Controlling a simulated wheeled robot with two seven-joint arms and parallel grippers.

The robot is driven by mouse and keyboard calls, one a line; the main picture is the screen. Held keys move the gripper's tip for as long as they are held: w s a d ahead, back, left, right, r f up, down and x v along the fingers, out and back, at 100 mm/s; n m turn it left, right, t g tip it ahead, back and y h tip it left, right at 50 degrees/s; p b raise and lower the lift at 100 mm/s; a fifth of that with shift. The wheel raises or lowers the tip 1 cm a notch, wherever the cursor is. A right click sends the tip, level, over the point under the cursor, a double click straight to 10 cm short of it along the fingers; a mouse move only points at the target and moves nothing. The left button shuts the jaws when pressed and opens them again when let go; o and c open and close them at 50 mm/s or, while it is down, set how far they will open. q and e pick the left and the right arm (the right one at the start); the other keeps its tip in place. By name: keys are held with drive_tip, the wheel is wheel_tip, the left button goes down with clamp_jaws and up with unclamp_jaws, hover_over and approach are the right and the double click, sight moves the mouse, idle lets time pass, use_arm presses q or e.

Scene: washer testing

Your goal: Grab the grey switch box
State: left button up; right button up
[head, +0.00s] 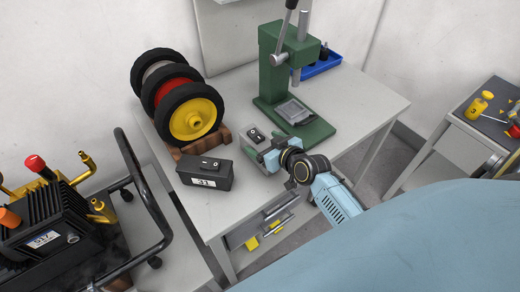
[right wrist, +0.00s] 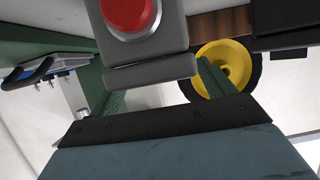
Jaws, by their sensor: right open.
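The grey switch box (head: 252,150) sits on the bench top in the head view, with a small black rocker switch on its top. My right gripper (head: 264,152) is open beside it, with its fingers at the box's right side. In the right wrist view the grey box (right wrist: 150,66), showing a red button, appears between the two green fingers (right wrist: 155,85). I cannot tell whether the fingers touch it. The gripper hides part of the box in the head view. My left gripper is not in view.
A dark switch box (head: 205,178) labelled 31 stands to the left. Wheels (head: 193,118) on a wooden rack are behind it. A green press (head: 272,85) and a blue tray (head: 322,66) stand farther back. The bench's right part (head: 365,105) is clear.

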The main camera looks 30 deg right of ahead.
drive_tip(key=shift+w+a+f, duration=0.1)
drive_tip(key=shift+w+f, duration=0.1)
drive_tip(key=shift+w, duration=0.3)
drive_tip(key=shift+r, duration=0.1)
drive_tip(key=c, duration=1.3)
